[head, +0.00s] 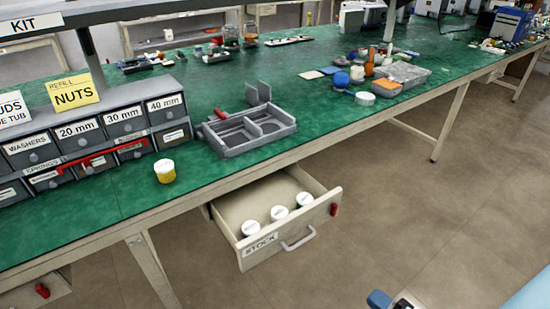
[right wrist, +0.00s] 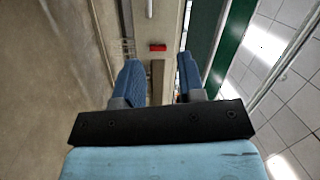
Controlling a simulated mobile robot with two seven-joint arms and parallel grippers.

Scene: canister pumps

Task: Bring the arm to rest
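My right gripper (head: 385,302) shows only in part at the bottom edge of the head view, over the floor and right of the open drawer. In the right wrist view its two blue fingers (right wrist: 159,68) stand apart with nothing between them. A small red piece (right wrist: 158,47) shows beyond the fingers, not touched by them. My left gripper is not in view.
The STOCK drawer (head: 300,240) stands pulled out with three white-lidded canisters (head: 279,213) in it. The green bench (head: 200,190) holds a yellow canister (head: 165,171), a grey divided tray (head: 248,130) and labelled bins (head: 80,140). Floor at right is clear.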

